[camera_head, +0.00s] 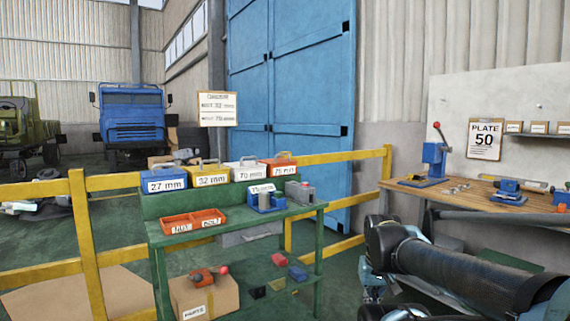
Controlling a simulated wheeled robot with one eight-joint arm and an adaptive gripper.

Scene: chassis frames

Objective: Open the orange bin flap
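An orange bin (284,168) with a white label, which seems to read 75 mm, stands at the right end of a row of bins on the raised back shelf of the green workbench (150,204). It has a handle on top, and its flap looks closed, though it is small in this view. A low orange tray (193,221) with two compartments, labelled NUT and BOLT, lies on the bench's lower top. My arm fills the lower right, well to the right of the bin and nearer the camera.
Blue (163,186), yellow (207,174) and white (243,171) bins stand left of the orange one. A blue fixture (265,200) stands in front. Yellow railing (77,225) runs behind the bench. A wooden workbench (470,192) with a blue press (434,158) is at right.

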